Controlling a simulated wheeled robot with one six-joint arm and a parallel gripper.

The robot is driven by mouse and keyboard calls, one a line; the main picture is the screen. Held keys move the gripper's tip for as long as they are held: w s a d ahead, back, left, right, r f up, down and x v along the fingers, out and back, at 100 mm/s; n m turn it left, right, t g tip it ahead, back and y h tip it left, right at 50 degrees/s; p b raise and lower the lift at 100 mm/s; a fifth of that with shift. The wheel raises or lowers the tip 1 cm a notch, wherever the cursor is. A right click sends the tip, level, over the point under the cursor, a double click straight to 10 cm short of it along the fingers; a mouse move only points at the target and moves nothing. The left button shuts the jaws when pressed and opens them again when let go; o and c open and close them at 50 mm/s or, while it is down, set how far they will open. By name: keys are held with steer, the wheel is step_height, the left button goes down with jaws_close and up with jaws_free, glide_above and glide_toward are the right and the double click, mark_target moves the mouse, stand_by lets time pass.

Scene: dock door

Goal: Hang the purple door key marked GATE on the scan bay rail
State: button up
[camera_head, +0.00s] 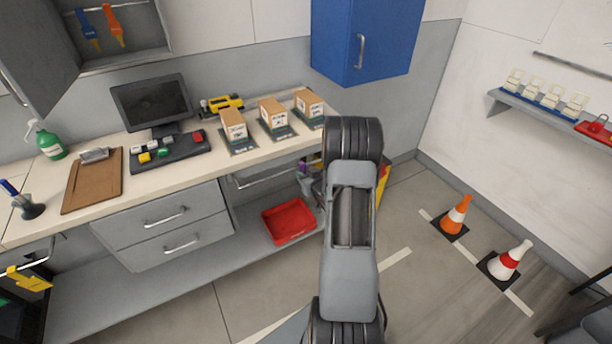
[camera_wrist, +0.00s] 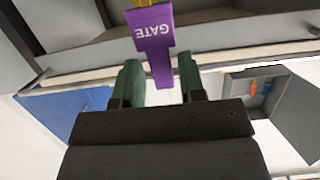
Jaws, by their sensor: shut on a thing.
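The purple key (camera_wrist: 152,32) shows in the wrist view with GATE in white letters, upside down. My gripper (camera_wrist: 160,78) is shut on its narrow part, between the two green fingers. A bit of yellow shows at the key's upper edge; I cannot tell what it belongs to. In the head view, a small purple patch of the key (camera_head: 303,166) shows beside my arm, below the right end of the bench. My arm hides most of my gripper there. A metal rail (camera_head: 265,179) runs below the bench front; whether the key touches it I cannot tell.
The bench (camera_head: 190,165) carries a monitor, a clipboard (camera_head: 92,181) and boxes on dark pads (camera_head: 273,115). A red tray (camera_head: 288,220) sits on the lower shelf. Blue and orange keys (camera_head: 114,26) hang in the open cabinet. Cones (camera_head: 455,217) stand on the floor at right.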

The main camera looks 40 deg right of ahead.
steer(key=o, duration=1.1)
steer(key=b+v, duration=0.2)
steer(key=v, duration=1.2)
steer(key=s+d+f+m+g+h, duration=0.25)
steer(key=s+f+g, duration=0.35)
steer(key=g, duration=0.5)
steer(key=a+r+n+y, duration=0.1)
steer(key=a+r, duration=0.5)
steer(key=a, duration=0.3)
steer(key=s+a+r+n+y, duration=0.1)
steer(key=a+r+n+y, duration=0.1)
steer(key=a+r, duration=0.4)
steer(key=s+a+r+n+y, duration=0.1)
steer(key=a+r, duration=0.5)
steer(key=a, duration=0.6)
steer(key=shift+s+a+r+y, duration=0.1)
steer(key=shift+s+a+y, duration=0.05)
steer(key=shift+y, duration=0.1)
